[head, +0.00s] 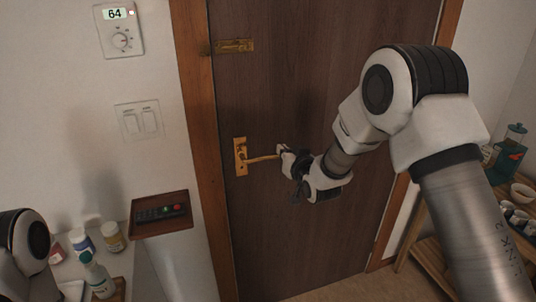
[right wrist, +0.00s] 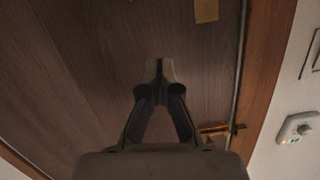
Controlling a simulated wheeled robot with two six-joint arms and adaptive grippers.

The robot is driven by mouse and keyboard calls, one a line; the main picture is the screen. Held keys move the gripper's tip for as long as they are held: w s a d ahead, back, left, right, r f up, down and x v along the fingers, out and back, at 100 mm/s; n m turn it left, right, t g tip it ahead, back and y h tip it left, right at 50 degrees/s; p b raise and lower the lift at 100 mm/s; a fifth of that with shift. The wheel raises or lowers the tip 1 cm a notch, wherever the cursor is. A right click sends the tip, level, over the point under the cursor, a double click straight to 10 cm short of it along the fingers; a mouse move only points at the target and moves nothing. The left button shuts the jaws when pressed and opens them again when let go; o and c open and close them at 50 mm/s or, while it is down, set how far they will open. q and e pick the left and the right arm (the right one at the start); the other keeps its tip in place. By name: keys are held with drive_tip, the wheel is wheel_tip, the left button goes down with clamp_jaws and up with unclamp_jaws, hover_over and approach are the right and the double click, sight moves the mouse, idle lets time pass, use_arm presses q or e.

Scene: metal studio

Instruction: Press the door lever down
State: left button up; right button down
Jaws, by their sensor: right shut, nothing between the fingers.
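The brass door lever (head: 262,158) sticks out to the right, roughly level, from its plate (head: 240,157) on the brown door (head: 300,90). My right gripper (head: 283,150) is shut and empty at the free end of the lever. I cannot tell whether it touches it. The fingers also show closed in the right wrist view (right wrist: 160,68). My left gripper is not in view; only part of my left arm shows at lower left.
A brass latch (head: 234,46) sits higher on the door. On the left wall are a thermostat (head: 119,30), a switch plate (head: 139,121) and a small shelf with a remote (head: 160,213). Bottles stand on a counter at lower left. A shelf unit with dishes (head: 522,193) stands at right.

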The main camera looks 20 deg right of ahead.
drive_tip(key=w+a+f+p, duration=0.1)
drive_tip(key=w+f+p, duration=0.2)
drive_tip(key=w+f, duration=0.2)
drive_tip(key=shift+w+a, duration=0.15)
drive_tip(key=shift+w, duration=1.05)
drive_tip(key=shift+f, duration=0.2)
